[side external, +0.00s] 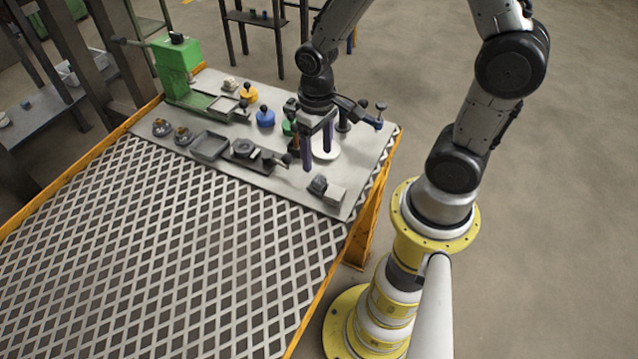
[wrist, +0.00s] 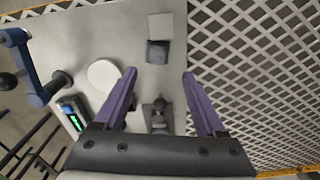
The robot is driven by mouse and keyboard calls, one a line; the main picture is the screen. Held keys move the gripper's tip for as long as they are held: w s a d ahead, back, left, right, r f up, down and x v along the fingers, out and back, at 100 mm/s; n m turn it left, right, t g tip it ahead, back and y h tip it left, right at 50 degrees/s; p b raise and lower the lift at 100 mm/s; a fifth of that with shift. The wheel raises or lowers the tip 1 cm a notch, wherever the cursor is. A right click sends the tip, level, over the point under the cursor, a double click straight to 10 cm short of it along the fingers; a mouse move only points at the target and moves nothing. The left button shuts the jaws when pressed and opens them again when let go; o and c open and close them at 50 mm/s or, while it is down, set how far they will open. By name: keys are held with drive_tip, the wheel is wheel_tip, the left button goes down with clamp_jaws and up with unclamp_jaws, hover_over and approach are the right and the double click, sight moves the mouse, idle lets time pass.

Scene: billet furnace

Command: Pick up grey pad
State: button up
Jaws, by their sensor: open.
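A light grey square pad (side external: 335,194) lies on the grey bench top near its front right corner. It also shows at the top of the wrist view (wrist: 161,25). A dark grey block (side external: 318,185) sits right beside it, and in the wrist view the dark block (wrist: 157,52) is nearer my gripper. My gripper (side external: 317,159) points down above the bench, with its purple fingers apart and empty. In the wrist view, the fingertips (wrist: 159,74) stand below the dark block in the picture, and the light pad is farther off.
A white round plate (wrist: 103,74) lies left of the fingers in the wrist view. A dark-knobbed part (wrist: 158,105) shows between the fingers. A blue-handled tool (wrist: 30,65) is at the left. Black trays (side external: 209,146) and a green machine (side external: 176,68) stand farther along the bench. A lattice grate (side external: 170,260) adjoins it.

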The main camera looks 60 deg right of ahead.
sight(319, 179)
drive_tip(key=f, duration=0.8)
drive_tip(key=shift+d+f, duration=0.25)
drive_tip(key=shift+f, duration=0.05)
clamp_jaws()
